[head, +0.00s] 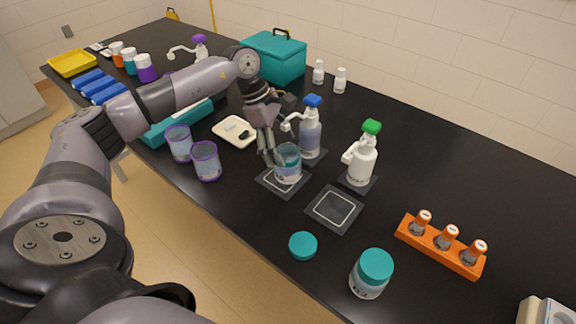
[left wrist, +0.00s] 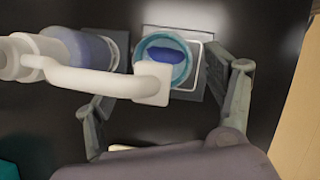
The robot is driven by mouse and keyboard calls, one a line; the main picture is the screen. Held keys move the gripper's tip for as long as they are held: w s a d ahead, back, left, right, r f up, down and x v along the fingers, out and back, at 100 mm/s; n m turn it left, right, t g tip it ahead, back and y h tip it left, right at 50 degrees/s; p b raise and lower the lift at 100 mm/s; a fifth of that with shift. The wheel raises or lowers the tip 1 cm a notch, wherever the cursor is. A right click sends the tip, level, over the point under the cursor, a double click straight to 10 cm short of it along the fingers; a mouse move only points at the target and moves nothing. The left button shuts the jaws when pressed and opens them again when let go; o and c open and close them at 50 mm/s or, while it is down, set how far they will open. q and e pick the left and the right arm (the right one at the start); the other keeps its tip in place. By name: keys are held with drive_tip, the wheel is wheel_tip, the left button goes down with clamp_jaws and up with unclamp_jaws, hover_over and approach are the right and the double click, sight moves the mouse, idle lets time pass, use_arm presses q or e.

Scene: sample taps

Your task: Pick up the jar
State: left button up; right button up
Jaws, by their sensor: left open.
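The open jar (head: 288,168) is clear with a teal rim and stands upright on a dark square pad (head: 270,183) under the spout of the blue-topped dispenser (head: 311,135). In the left wrist view the jar (left wrist: 180,47) shows from above with blue liquid inside, partly hidden by the white spout (left wrist: 105,82). My left gripper (head: 271,158) is open and points down close to the jar's left side. In the left wrist view its fingers (left wrist: 160,88) are spread to either side, with the jar towards their far end. Contact cannot be told. My right gripper is not in view.
A green-topped dispenser (head: 362,163) stands right of the jar, near an empty pad (head: 334,209). A loose teal lid (head: 303,245) and a lidded jar (head: 370,277) lie nearer. Purple-rimmed cups (head: 206,162) and a white scale (head: 234,131) are left. An orange rack (head: 440,247) is right.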

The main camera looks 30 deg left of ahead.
sight(289, 163)
use_arm(q)
drive_tip(key=x, duration=0.1)
drive_tip(key=p+x, duration=0.1)
drive_tip(key=x, duration=0.1)
drive_tip(key=p+x, duration=0.1)
drive_tip(key=x, duration=0.1)
drive_tip(key=shift+s+d+f, duration=0.1)
drive_tip(key=shift+s+f, duration=0.1)
drive_tip(key=shift+f, duration=0.25)
drive_tip(key=shift+c, duration=0.4)
drive_tip(key=c, duration=1.2)
